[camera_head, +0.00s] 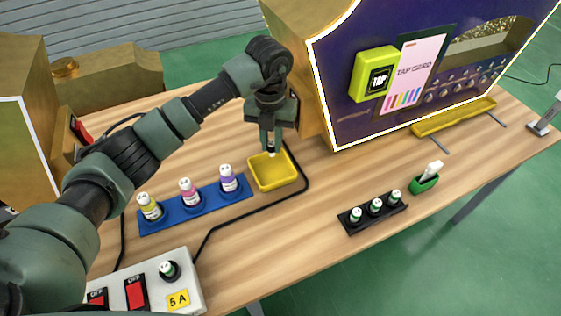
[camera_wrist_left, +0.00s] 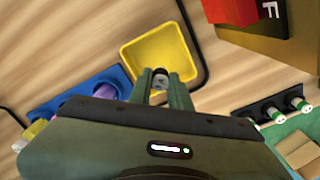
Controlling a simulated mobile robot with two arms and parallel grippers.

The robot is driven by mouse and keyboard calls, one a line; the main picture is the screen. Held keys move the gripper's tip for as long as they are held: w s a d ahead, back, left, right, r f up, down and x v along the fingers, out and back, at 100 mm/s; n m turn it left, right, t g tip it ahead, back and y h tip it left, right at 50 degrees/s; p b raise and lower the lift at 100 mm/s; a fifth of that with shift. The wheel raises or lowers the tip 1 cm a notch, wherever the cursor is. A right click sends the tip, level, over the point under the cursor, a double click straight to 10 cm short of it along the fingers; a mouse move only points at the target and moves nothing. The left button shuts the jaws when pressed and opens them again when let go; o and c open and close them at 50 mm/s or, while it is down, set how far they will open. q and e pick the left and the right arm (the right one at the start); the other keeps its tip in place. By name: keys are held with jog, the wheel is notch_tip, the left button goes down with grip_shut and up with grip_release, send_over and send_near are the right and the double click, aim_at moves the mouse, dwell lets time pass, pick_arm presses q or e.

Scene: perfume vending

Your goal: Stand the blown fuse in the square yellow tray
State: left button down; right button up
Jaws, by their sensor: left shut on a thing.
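My left gripper (camera_head: 270,147) is shut on a small fuse (camera_head: 271,153) and points straight down over the square yellow tray (camera_head: 287,182). The fuse shows as a pale end just below the fingertips; its body is mostly hidden by the fingers. In the left wrist view, the fuse (camera_wrist_left: 160,80) sits between the two fingers, with the yellow tray (camera_wrist_left: 187,55) just beyond. The height of the fuse above the tray floor is hard to tell. The tray looks otherwise empty. My right gripper is not in view.
A blue rack (camera_head: 187,217) with three bottles is left of the tray. A black cable runs round the tray. The vending machine (camera_head: 340,75) stands behind.

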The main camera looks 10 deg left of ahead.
aim_at(272, 155)
pick_arm(q)
notch_tip(272, 155, down, 3)
jog(key=shift+s+a+r, duration=0.1)
jog(key=shift+f, duration=2.2)
jog(key=shift+f, duration=0.2)
jog(key=c, duration=1.3)
grip_release()
jog(key=shift+r, duration=0.1)
notch_tip(272, 155, up, 12)
jog(key=shift+r+b, duration=0.1)
jog(key=shift+b, duration=0.25)
